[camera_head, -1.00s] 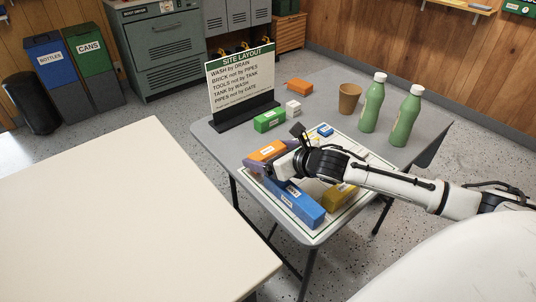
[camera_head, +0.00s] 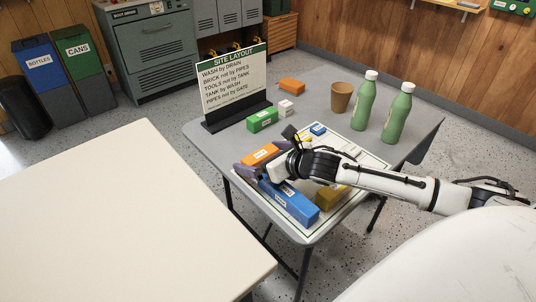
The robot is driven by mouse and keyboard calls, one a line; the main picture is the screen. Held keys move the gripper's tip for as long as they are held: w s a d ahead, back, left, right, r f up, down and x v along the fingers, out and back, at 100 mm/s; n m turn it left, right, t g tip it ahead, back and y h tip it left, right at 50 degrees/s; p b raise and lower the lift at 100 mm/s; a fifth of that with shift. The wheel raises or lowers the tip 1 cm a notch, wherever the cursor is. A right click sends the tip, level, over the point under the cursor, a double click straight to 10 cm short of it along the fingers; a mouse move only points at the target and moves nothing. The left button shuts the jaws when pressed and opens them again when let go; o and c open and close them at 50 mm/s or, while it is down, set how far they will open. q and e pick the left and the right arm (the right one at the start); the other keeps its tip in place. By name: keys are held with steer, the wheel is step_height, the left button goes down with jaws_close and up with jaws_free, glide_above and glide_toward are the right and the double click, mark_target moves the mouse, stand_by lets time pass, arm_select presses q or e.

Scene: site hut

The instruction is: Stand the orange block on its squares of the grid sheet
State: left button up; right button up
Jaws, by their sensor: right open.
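An orange block (camera_head: 259,154) with a white label lies on the left part of the grid sheet (camera_head: 345,206). My right gripper (camera_head: 263,159) is over the sheet, its dark fingers spread apart at the block's near side and right end. Its fingers and wrist hide part of the block and of the squares around it. Whether a finger touches the block I cannot tell. My left gripper is not in view.
A blue block (camera_head: 290,203), a yellow block (camera_head: 328,196) and a small blue block (camera_head: 318,129) are on the sheet. A green block (camera_head: 262,121), a white block (camera_head: 285,108), the sign (camera_head: 233,83), a brown cup (camera_head: 340,97) and two green bottles (camera_head: 364,103) stand behind.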

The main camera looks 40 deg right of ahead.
steer(key=a+p+v, duration=0.1)
steer(key=p+v, duration=0.1)
steer(key=v, duration=1)
steer(key=shift+d+r, duration=0.4)
steer(key=shift+r, duration=0.1)
